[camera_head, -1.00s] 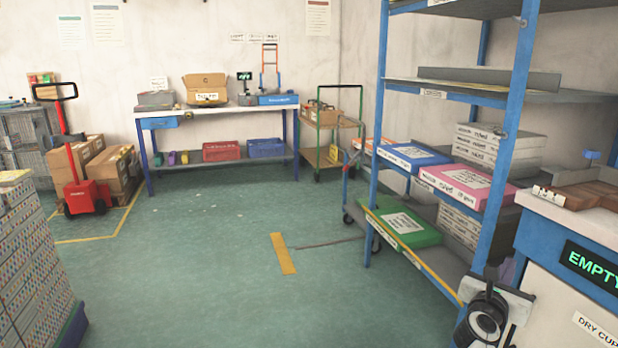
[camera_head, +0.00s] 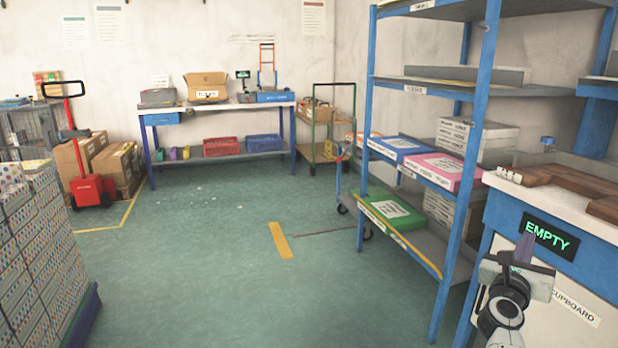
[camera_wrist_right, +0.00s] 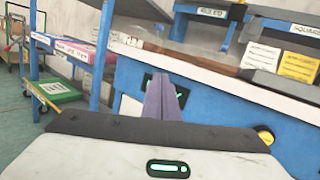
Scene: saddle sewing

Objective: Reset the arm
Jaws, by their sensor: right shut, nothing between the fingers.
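My right gripper (camera_head: 526,246) is at the lower right of the head view, in front of the blue bench front and overlapping the edge of the green-lit EMPTY sign (camera_head: 550,237). Its purple fingers point up and are closed together with nothing between them. In the right wrist view the fingers (camera_wrist_right: 162,98) stand upright and together before the blue bench front, hiding most of the sign. My left gripper is in neither view.
A white-topped blue bench (camera_head: 497,210) stands close at the right. Beside it is a blue shelving rack (camera_head: 465,190) with boxes. A stack of patterned cartons (camera_head: 40,230) is at the left. A red pallet truck (camera_head: 91,191) and a worktable (camera_head: 225,107) stand farther back. The middle floor is open.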

